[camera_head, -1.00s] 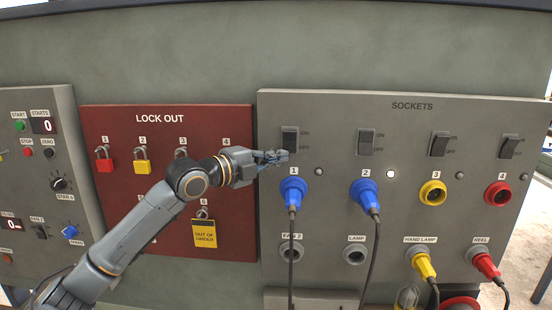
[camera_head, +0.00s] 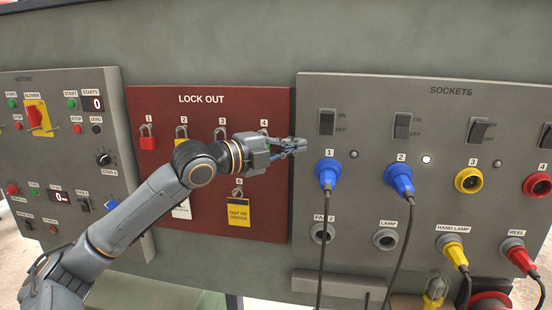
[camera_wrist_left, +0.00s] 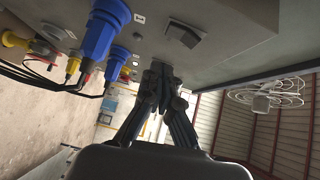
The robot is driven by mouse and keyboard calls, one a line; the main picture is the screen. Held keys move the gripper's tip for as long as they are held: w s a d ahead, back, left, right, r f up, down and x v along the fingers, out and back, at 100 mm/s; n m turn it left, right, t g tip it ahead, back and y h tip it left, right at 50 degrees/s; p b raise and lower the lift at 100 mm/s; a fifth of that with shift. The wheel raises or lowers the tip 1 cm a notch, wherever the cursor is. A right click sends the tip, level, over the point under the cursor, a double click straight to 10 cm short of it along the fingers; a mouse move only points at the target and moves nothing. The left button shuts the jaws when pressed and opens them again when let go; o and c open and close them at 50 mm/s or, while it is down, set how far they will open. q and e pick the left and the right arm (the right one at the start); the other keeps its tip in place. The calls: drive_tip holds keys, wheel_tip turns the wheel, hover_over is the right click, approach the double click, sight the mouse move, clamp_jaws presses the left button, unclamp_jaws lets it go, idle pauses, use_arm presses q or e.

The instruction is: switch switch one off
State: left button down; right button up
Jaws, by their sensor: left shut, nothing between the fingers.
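Switch one (camera_head: 327,122) is a dark rocker at the upper left of the grey sockets panel, above the blue plug (camera_head: 327,172) in socket 1. The small lamp (camera_head: 354,154) right of socket 1 looks dark. My left gripper (camera_head: 300,146) is shut and empty, just left of and below switch one, with a gap in the picture. In the left wrist view, the closed fingers (camera_wrist_left: 160,80) point toward the panel, below a switch (camera_wrist_left: 185,36) and beside a blue plug (camera_wrist_left: 101,30). My right gripper is not in view.
The red lock-out board (camera_head: 210,150) with padlocks is behind my left arm. A second blue plug (camera_head: 400,178) sits in socket 2; its lamp (camera_head: 427,159) is lit. Cables hang down from the plugs. The motors panel (camera_head: 60,150) is at the left.

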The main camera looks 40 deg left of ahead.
use_arm(q)
drive_tip(key=b+v, duration=0.1)
drive_tip(key=v, duration=0.3)
drive_tip(key=shift+s+b, duration=0.35)
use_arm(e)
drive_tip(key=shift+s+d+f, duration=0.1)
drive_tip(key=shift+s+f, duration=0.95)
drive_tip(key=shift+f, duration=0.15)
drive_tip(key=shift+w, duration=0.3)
